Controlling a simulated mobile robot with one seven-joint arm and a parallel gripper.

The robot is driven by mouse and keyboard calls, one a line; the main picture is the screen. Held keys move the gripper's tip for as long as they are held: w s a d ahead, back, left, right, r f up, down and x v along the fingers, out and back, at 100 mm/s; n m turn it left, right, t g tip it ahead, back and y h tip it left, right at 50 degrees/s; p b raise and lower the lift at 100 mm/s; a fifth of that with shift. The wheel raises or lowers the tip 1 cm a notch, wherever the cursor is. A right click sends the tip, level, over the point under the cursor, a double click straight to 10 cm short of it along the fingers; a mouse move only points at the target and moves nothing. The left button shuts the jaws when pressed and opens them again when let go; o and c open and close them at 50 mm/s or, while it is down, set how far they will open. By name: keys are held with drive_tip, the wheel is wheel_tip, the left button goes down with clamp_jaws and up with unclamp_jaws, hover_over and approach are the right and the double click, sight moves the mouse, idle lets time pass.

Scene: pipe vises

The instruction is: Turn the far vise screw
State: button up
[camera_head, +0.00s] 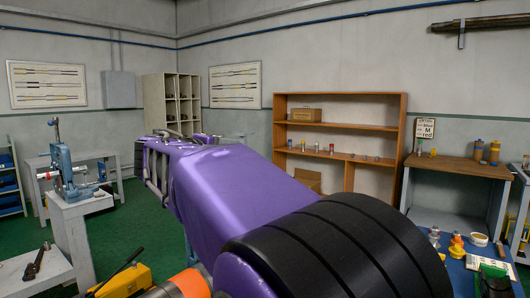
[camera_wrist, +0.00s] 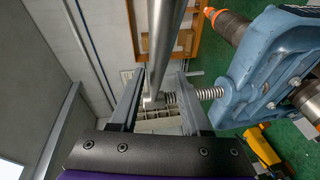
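In the wrist view, a blue vise (camera_wrist: 270,70) fills the right side. Its threaded screw (camera_wrist: 210,93) runs left from the body, passing behind my right finger. A grey handle bar (camera_wrist: 162,45) comes down from the top edge to the screw's end, in the space between my fingers. My gripper (camera_wrist: 162,78) is open around this end, with a gap visible beside the bar; whether a finger touches it I cannot tell. In the head view my purple arm hides the gripper; a blue vise (camera_head: 66,165) stands at left. I cannot tell whether both views show the same vise.
In the wrist view, a pipe with an orange end (camera_wrist: 228,24) lies near the vise. A wooden shelf (camera_head: 340,98) stands behind; green floor (camera_head: 135,220) is clear at left.

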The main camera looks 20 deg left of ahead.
drive_tip(key=shift+r, duration=0.15)
drive_tip(key=s+a+r, duration=0.1)
drive_tip(key=s+r, duration=0.1)
drive_tip(key=s, duration=1.5)
drive_tip(key=shift+s+r+b, duration=0.2)
drive_tip(key=shift+b, duration=0.1)
drive_tip(key=shift+f, duration=0.1)
